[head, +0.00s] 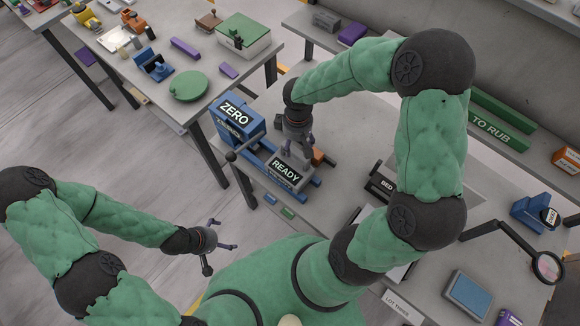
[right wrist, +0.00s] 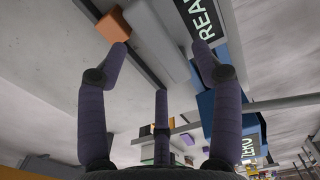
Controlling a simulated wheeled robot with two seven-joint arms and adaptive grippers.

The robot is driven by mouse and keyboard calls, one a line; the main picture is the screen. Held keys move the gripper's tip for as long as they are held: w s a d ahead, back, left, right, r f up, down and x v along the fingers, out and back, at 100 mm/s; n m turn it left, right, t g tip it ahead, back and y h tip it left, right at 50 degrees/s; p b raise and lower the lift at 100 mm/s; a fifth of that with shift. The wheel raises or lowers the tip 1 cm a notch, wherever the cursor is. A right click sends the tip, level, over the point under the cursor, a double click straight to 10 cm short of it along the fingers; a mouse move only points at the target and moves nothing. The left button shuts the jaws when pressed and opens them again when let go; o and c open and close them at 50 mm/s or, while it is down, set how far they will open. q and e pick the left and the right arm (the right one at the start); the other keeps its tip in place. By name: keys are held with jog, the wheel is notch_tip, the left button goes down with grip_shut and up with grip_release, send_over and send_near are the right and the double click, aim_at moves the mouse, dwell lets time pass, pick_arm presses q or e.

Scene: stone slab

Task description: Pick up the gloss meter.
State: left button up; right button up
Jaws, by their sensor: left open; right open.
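No label reading "gloss meter" shows; I cannot tell for sure which item it is. A grey block (right wrist: 155,38) with a dark READY plate (right wrist: 202,18) lies beyond my right fingertips in the right wrist view. In the head view the READY plate (head: 286,171) sits on a blue-railed stand, partly under my right gripper (head: 303,150). My right gripper is open, fingers spread, nothing between them; it also shows in the right wrist view (right wrist: 161,60). My left gripper (head: 222,248) is open and empty above the floor at lower left.
A blue ZERO box (head: 237,118) stands left of the READY plate. An orange block (head: 318,157) is right of the gripper. A dark-framed BED sign (head: 383,184) and a magnifier (head: 547,267) stand to the right. A side table (head: 200,60) with several items is at upper left.

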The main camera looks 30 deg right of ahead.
aim_at(297, 149)
notch_tip(297, 149, down, 5)
jog(key=shift+w+d+r, duration=0.1)
jog(key=shift+d, duration=0.05)
grip_shut()
